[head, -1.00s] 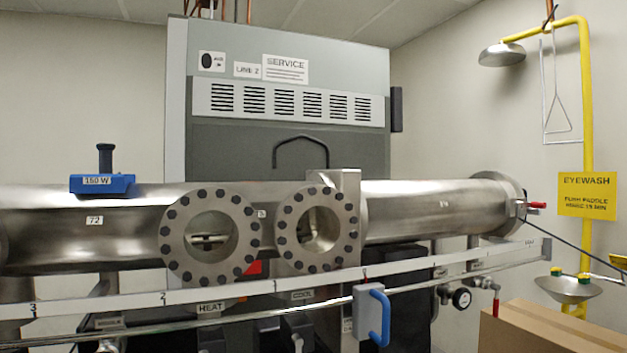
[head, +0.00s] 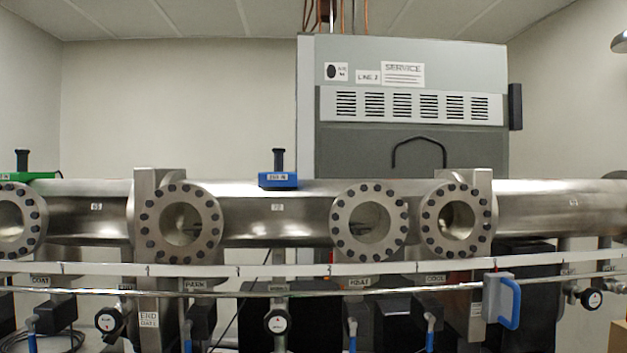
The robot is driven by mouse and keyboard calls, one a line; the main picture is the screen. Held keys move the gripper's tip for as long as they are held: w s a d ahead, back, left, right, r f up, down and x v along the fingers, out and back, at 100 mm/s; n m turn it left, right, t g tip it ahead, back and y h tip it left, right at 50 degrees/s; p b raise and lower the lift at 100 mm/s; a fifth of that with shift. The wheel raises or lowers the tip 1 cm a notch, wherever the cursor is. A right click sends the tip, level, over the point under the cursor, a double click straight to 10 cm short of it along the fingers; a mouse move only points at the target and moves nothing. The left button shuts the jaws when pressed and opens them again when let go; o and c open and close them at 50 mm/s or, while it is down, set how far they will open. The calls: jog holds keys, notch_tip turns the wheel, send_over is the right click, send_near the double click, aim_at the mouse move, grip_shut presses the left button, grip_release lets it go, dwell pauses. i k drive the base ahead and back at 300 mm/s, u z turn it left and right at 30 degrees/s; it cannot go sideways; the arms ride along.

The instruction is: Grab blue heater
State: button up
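The blue heater (head: 278,180) is a small blue block with a white label and an upright black handle. It sits on top of the long steel tube (head: 262,222), left of the grey service cabinet (head: 410,110). A green heater (head: 24,174) of similar shape sits on the tube at the far left. My gripper is not in this view.
Bolted round flanges (head: 178,223) stick out from the tube's front. A white ruled rail (head: 210,270) and a thin metal pipe run below. A blue handle (head: 510,303) hangs at the right. The space above the tube left of the cabinet is clear.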

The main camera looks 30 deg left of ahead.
aim_at(278, 178)
jog(key=u, duration=1.6)
jog(key=k, duration=0.6)
jog(key=i, duration=0.55)
jog(key=u, duration=0.05)
jog(key=k, duration=0.5)
jog(key=u, duration=0.8)
jog(key=i, duration=0.5)
